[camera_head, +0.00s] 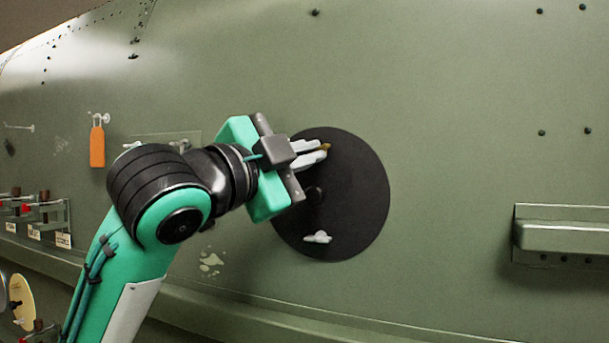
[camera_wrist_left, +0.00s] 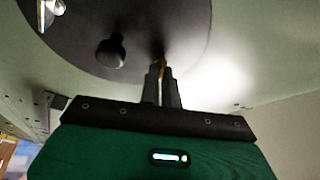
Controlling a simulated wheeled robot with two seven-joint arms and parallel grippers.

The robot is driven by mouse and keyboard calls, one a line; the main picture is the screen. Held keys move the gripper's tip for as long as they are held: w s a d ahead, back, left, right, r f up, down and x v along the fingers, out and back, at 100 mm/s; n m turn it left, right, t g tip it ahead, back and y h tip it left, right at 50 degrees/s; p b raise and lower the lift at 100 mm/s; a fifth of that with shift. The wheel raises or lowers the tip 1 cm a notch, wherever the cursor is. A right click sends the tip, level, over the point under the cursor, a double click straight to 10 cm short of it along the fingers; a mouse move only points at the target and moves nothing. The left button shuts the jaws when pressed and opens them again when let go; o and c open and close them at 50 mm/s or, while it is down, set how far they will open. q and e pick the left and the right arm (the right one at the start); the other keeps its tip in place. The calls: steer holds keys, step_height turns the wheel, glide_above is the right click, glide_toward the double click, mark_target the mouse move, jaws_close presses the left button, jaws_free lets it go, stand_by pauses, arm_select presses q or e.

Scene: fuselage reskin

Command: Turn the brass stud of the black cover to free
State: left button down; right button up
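The black cover (camera_head: 355,205) is a round dark disc on the green fuselage skin; it also fills the top of the left wrist view (camera_wrist_left: 185,25). The brass stud (camera_head: 327,147) sits near the cover's upper edge and shows as a small gold piece in the left wrist view (camera_wrist_left: 161,63). My left gripper (camera_head: 322,151) reaches it from the left. Its two fingertips (camera_wrist_left: 160,72) lie close together on either side of the stud and appear closed on it. The fingers partly hide the stud. My right gripper is in neither view.
A dark round knob (camera_wrist_left: 110,51) stands out from the cover's middle, and a silver wing fastener (camera_head: 318,237) sits low on it. An orange tag (camera_head: 97,146) hangs at left. A green ledge bracket (camera_head: 565,236) projects at right. The skin between is clear.

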arm_select(q)
steer(key=shift+s+d+f+n+t+y+b, duration=0.15)
steer(key=shift+n+t+y+b, duration=0.75)
steer(key=shift+n+b, duration=1.3)
steer(key=shift+d+f+n+t+y+b, duration=0.1)
steer(key=shift+n+t+y+b, duration=0.85)
steer(key=shift+n, duration=2.25)
steer(key=shift+s+d+f+n+t+y+b, duration=0.15)
steer(key=shift+n+t+y+b, duration=0.65)
steer(key=shift+n+b, duration=1.55)
steer(key=shift+w+r+n+t, duration=0.1)
steer(key=shift+r+n+t, duration=0.1)
steer(key=shift+n+t, duration=0.25)
steer(key=shift+p, duration=0.3)
steer(key=c, duration=1.6)
jaws_free()
steer(key=shift+f, duration=0.1)
